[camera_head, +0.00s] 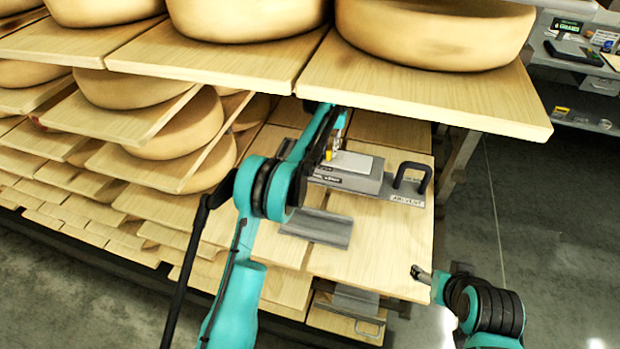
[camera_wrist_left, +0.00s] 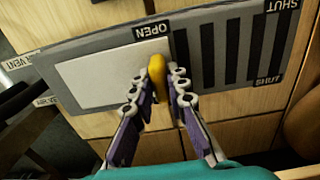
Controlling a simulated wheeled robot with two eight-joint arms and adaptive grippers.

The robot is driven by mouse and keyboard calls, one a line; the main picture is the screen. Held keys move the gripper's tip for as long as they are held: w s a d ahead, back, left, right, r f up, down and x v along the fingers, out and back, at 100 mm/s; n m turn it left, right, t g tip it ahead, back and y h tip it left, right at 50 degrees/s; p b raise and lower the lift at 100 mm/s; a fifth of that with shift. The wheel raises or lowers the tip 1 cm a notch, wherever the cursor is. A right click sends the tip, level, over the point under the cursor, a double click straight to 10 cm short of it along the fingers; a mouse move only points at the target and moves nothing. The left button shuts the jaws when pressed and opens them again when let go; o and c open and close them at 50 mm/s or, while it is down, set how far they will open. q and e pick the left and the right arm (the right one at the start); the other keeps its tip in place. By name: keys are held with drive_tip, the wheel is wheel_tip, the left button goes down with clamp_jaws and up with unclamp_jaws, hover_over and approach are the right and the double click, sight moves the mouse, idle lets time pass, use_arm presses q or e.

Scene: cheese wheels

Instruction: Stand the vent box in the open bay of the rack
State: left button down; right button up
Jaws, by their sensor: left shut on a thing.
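The vent box (camera_head: 350,180) is a flat grey box with a white plate, a black handle (camera_head: 411,178) and an "AIR VENT" label. It rests on wooden boards in the bay below the upper cheese shelf. My left gripper (camera_head: 332,150) reaches over it from the left. In the left wrist view, my left gripper (camera_wrist_left: 159,88) is shut on a yellow knob (camera_wrist_left: 157,70) by the "OPEN" label. Dark slots (camera_wrist_left: 230,55) show between that knob and the "SHUT" label. My right gripper (camera_head: 421,274) is low at the right, apart from the box; its fingers are too small to read.
Cheese wheels (camera_head: 430,32) sit on the upper boards (camera_head: 430,88), close above my left arm. More wheels (camera_head: 185,130) fill the shelves at left. A grey bracket-like piece (camera_head: 315,228) lies below the box. Clear floor (camera_head: 540,220) and a grey shelf unit (camera_head: 570,60) are at right.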

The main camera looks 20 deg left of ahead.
use_arm(q)
drive_tip(key=s+a+f, duration=0.1)
drive_tip(key=a, duration=0.1)
drive_tip(key=s+a+f+b, duration=0.1)
drive_tip(key=a+f, duration=0.1)
drive_tip(key=a+f+b, duration=0.1)
drive_tip(key=a, duration=0.2)
drive_tip(key=shift+s+f, duration=0.3)
drive_tip(key=shift+s, duration=0.1)
drive_tip(key=shift+f+b, duration=1)
drive_tip(key=shift+f, duration=1.05)
drive_tip(key=c, duration=1.5)
unclamp_jaws()
wheel_tip(320, 180, up, 8)
drive_tip(key=p, duration=0.2)
drive_tip(key=shift+f+p, duration=0.15)
drive_tip(key=shift+p, duration=0.2)
drive_tip(key=shift+s+f, duration=0.1)
drive_tip(key=shift+s, duration=0.05)
